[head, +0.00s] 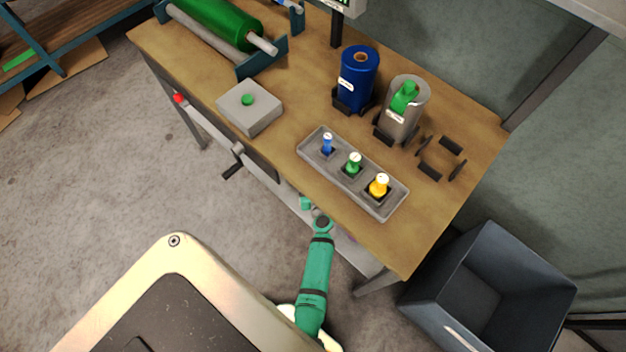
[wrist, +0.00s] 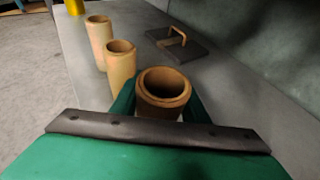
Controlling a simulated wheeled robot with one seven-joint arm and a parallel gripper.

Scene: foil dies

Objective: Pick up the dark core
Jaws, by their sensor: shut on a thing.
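My gripper (wrist: 160,104) is shut on a brown hollow core (wrist: 163,109), with one green finger on each side of it in the wrist view. The core is upright, its open top towards the camera, and it looks a little browner than its neighbours. I cannot tell whether its base touches the shelf. Two lighter tan cores stand to its left, a nearer one (wrist: 121,66) and a farther one (wrist: 99,38). In the head view my green arm reaches under the workbench edge, and the held core is hidden there.
The cores stand on a grey shelf (wrist: 215,62). A dark plate with a tan handle (wrist: 178,45) lies behind them. The wooden workbench (head: 290,105) overhangs, carrying a grey tray (head: 330,170) and foil rolls. A blue-grey bin (head: 430,310) stands to the right.

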